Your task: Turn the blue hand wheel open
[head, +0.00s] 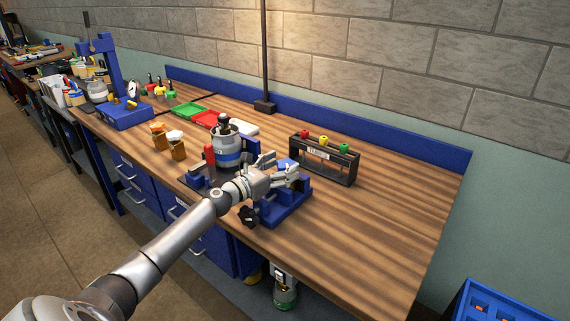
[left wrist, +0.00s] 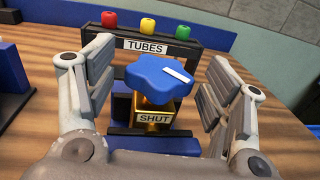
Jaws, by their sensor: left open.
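The blue hand wheel (left wrist: 158,77) is a lobed knob with a white mark on its top, pointing to the right and slightly down. It sits on a brass valve body (left wrist: 150,113) with a label reading SHUT (left wrist: 154,119). My left gripper (head: 281,167) is open over the valve's blue stand (head: 288,206). In the left wrist view its fingers are on either side of the wheel, with a gap visible on each side. In the head view the gripper hides most of the wheel. My right gripper is not in view.
Behind the valve stands a black TUBES rack (head: 325,160) with red, yellow and green tops. The bench (head: 385,215) is clear to the right.

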